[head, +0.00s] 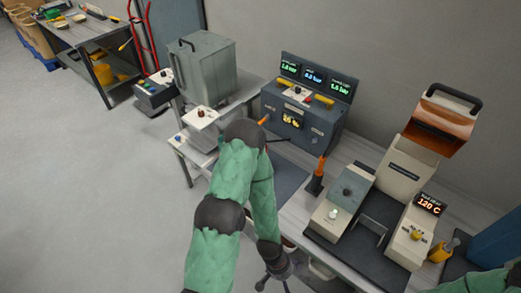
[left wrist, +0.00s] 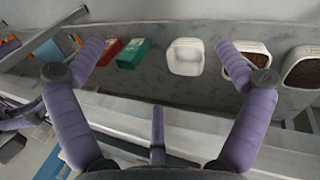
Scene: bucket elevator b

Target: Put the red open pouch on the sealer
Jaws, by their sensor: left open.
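A red pouch (left wrist: 107,48) shows in the left wrist view on a grey surface, just inside the left-hand finger and left of a green pouch (left wrist: 132,53). Whether its mouth is open is too small to tell. My left gripper (left wrist: 162,55) is open and empty, its two fingers spread wide; in the head view it shows low at the table's front edge (head: 276,277). The sealer, a beige machine (head: 406,172) with a raised orange-brown lid and a 120 C display, stands at the right of the head view. My right gripper is out of view.
An empty white bin (left wrist: 185,58) and a bin with brown contents (left wrist: 245,65) are right of the pouches. A grey control box with green displays (head: 300,110) stands behind on the bench. An orange-tipped tool in a black holder (head: 316,178) stands left of the sealer.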

